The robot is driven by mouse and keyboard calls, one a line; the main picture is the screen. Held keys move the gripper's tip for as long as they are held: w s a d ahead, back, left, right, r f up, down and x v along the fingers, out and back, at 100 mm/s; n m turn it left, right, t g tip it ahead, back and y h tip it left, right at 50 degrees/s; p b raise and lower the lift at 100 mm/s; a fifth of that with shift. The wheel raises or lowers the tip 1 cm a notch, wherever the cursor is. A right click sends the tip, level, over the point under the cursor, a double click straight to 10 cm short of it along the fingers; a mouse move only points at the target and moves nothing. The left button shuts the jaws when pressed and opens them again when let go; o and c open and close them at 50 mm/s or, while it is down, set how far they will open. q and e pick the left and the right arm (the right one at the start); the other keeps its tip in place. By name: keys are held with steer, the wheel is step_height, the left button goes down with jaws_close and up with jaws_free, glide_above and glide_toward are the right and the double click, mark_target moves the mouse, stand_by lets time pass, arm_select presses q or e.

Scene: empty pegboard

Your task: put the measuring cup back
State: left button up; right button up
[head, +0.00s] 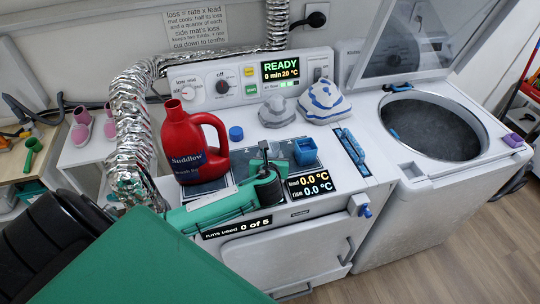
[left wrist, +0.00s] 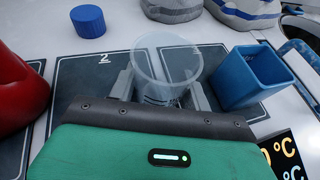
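The clear measuring cup (left wrist: 165,60) is between the two fingers of my left gripper (left wrist: 163,88), its wide rim toward the far side. The fingers stand apart and meet its walls on both sides. In the head view my left gripper (head: 265,178) is above the front of the white machine's top; the clear cup is hard to make out there. I cannot tell whether the cup's base touches the surface. My right gripper is not in view.
A blue square cup (head: 305,151) stands right of the gripper. A red jug (head: 185,145) is on the left, a blue cap (head: 236,133) behind. Folded cloths (head: 323,102) lie at the back. An open-lidded drum (head: 430,125) is on the right. Dark numbered pads (left wrist: 85,80) lie below.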

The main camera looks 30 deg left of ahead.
arm_select(q)
steer(key=o, duration=0.4)
steer(key=shift+r, duration=0.1)
steer(key=b+v, duration=0.1)
steer(key=v, duration=1)
steer(key=shift+b, duration=0.35)
steer(key=shift+s+d+r, duration=0.2)
steer(key=shift+s+d, duration=0.05)
steer(key=shift+s, duration=0.2)
